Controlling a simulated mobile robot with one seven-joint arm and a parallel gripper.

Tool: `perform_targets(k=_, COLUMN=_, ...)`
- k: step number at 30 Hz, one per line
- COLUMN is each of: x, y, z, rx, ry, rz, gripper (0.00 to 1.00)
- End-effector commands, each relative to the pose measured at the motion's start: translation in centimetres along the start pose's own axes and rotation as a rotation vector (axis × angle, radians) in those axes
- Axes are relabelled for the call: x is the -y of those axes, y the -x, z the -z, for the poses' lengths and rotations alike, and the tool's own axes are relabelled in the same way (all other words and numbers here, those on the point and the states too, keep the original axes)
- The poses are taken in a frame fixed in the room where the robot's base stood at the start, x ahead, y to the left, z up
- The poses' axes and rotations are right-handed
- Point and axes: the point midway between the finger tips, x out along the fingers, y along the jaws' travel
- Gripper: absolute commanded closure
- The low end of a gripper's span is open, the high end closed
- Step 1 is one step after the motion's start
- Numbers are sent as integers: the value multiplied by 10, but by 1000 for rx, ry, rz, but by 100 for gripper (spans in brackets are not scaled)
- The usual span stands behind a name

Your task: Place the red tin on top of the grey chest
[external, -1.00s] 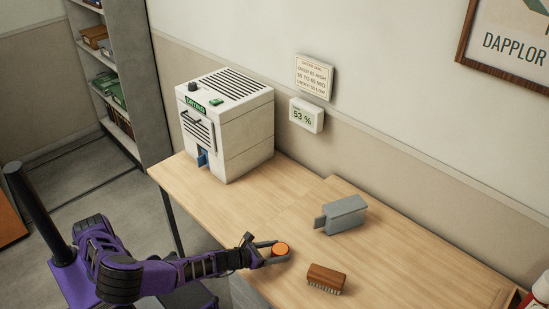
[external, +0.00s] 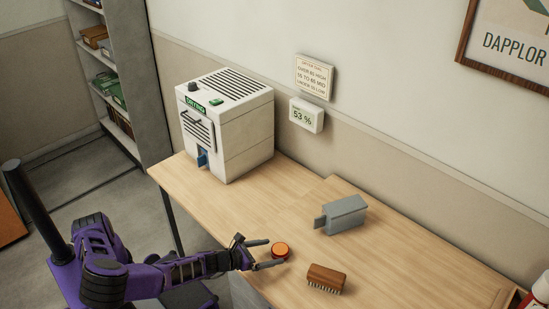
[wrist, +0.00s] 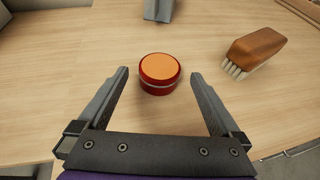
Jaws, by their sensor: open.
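The red tin (external: 280,250), a short round tin with an orange top, stands upright on the wooden table near its front edge. It also shows in the wrist view (wrist: 159,74). My gripper (external: 268,254) is open, with the tin just beyond and between the lines of its two fingertips (wrist: 160,76); neither finger appears to touch it. The grey chest (external: 342,215), a small box with a plate jutting from its left end, stands on the table behind and right of the tin. Part of it shows at the top of the wrist view (wrist: 159,9).
A wooden brush (external: 326,278) lies right of the tin, close to my right finger in the wrist view (wrist: 254,50). A white drying cabinet (external: 228,130) stands at the table's left end. The table (external: 240,205) is clear between cabinet and chest.

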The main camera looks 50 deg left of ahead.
Motion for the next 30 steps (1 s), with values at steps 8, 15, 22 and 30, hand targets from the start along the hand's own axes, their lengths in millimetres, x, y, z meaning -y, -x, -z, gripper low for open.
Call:
perform_targets(k=8, x=1, y=55, z=-2, rx=1, ry=-3, rz=2, gripper=0)
perform_targets(k=15, x=1, y=82, z=-1, rx=0, ry=-2, rz=2, gripper=0)
perform_targets(k=22, x=0, y=88, z=0, rx=0, ry=0, rz=-1, gripper=0)
perform_targets(k=30, x=0, y=88, z=0, rx=1, ry=0, rz=0, gripper=0)
